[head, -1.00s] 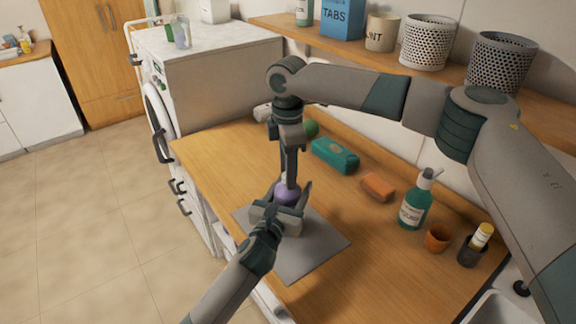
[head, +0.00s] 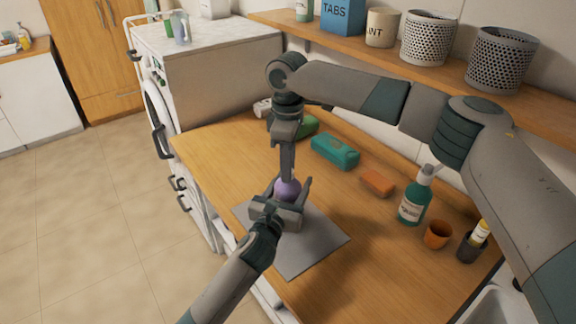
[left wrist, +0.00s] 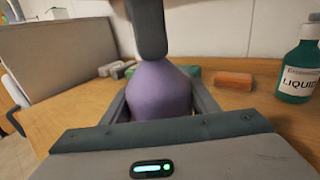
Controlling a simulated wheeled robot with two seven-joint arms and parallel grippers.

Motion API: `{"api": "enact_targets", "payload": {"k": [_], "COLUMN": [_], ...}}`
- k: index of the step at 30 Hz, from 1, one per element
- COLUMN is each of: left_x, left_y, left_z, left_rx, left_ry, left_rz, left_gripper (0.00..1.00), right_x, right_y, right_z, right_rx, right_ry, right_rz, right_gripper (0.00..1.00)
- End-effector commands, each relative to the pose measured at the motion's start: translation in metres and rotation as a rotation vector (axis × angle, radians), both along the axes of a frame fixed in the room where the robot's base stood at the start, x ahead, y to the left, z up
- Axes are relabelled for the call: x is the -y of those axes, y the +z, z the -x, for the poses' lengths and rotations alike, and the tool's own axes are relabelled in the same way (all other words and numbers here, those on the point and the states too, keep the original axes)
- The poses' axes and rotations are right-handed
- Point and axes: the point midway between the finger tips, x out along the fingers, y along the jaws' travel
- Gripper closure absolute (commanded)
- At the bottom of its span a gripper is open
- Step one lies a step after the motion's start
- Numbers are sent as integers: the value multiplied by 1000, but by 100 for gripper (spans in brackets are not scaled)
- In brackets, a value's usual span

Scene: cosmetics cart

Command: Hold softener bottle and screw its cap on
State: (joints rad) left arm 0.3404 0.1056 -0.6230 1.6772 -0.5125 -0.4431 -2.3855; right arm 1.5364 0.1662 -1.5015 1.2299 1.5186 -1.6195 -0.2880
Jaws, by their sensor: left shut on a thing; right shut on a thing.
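The softener bottle (head: 288,189) is purple and stands upright on the grey mat (head: 312,250). My left gripper (head: 290,194) is shut on the bottle, one finger on each side of its body. In the left wrist view the bottle (left wrist: 158,92) sits between the two fingers. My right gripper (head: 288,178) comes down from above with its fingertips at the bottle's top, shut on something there. The fingers hide the cap and the bottle's neck, so I cannot see how the cap sits. The left gripper's palm hides the bottle's lower part.
A green item (head: 307,127) lies behind. A shelf (head: 400,62) runs along the wall.

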Motion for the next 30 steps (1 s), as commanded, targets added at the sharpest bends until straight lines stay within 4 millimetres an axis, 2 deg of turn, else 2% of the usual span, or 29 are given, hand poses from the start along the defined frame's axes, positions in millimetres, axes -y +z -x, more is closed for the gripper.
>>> {"api": "enact_targets", "payload": {"k": [3,4,6,17,30], "left_x": [0,0,0,0,0], "left_y": [0,0,0,0,0], "left_z": [0,0,0,0,0], "left_rx": [0,0,0,0,0], "left_ry": [-1,-1,-1,0,0], "left_rz": [0,0,0,0,0], "left_gripper": [100,100,100,100,100], "right_x": [0,0,0,0,0], "right_y": [1,1,1,4,44], "right_z": [0,0,0,0,0], "right_rx": [1,1,1,1,1], "right_ry": [5,5,6,8,8], "right_rz": [0,0,0,0,0], "right_gripper": [100,70,58,58,58]}}
